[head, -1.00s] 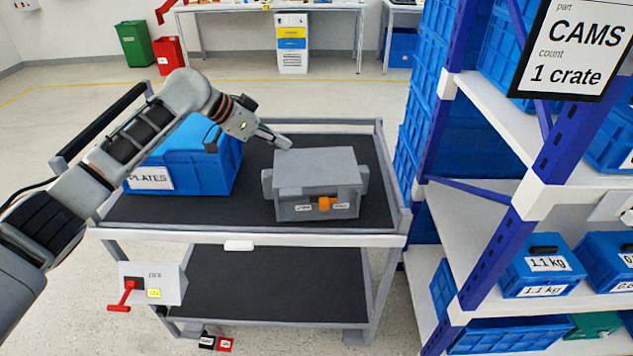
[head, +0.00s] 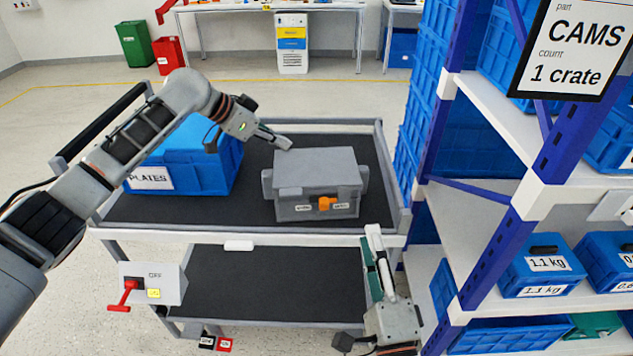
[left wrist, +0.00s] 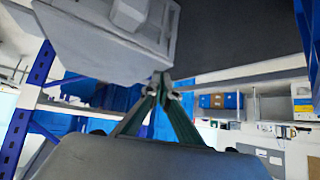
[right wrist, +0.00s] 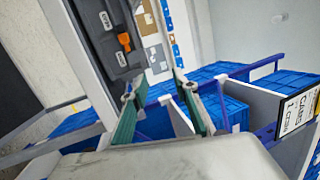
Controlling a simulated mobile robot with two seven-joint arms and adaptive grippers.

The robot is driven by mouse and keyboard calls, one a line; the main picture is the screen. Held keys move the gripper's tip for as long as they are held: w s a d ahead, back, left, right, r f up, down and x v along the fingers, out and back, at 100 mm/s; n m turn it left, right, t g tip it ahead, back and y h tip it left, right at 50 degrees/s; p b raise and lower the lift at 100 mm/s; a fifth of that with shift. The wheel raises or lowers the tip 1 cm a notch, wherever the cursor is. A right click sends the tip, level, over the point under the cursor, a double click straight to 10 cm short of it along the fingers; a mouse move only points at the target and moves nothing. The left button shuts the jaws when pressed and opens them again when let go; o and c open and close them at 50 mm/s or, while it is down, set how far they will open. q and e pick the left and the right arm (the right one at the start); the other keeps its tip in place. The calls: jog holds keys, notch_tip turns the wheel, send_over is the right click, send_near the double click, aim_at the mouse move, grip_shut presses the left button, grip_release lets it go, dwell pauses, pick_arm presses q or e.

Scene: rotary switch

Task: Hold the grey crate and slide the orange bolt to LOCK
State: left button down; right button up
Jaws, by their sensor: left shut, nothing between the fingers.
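The grey crate (head: 316,168) sits lidded on the cart's dark top. The orange bolt (head: 325,203) is on its front face between two small white labels, too small to read. My left gripper (head: 287,143) is shut and empty at the crate's back left corner; contact is unclear. The crate (left wrist: 100,40) fills the upper left of the left wrist view, beside the shut fingertips (left wrist: 161,78). My right gripper (head: 373,229) is in front of and below the crate, to its right. In the right wrist view its fingers (right wrist: 156,84) are apart and empty, with the bolt (right wrist: 124,42) beyond them.
A blue PLATES crate (head: 190,165) stands left on the cart (head: 253,240). A switch box with a red lever (head: 123,296) hangs at the cart's front left. A shelf rack (head: 533,198) with blue bins stands close on the right.

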notch_tip(320, 180, up, 3)
jog(key=w+m+h, duration=0.3)
jog(key=m+h, duration=0.1)
jog(key=m, duration=0.7)
jog(key=m+g+y, duration=0.2)
jog(key=m+g, duration=0.3)
jog(key=m, duration=0.2)
send_near(324, 208)
jog(key=shift+x, duration=3.8)
grip_shut()
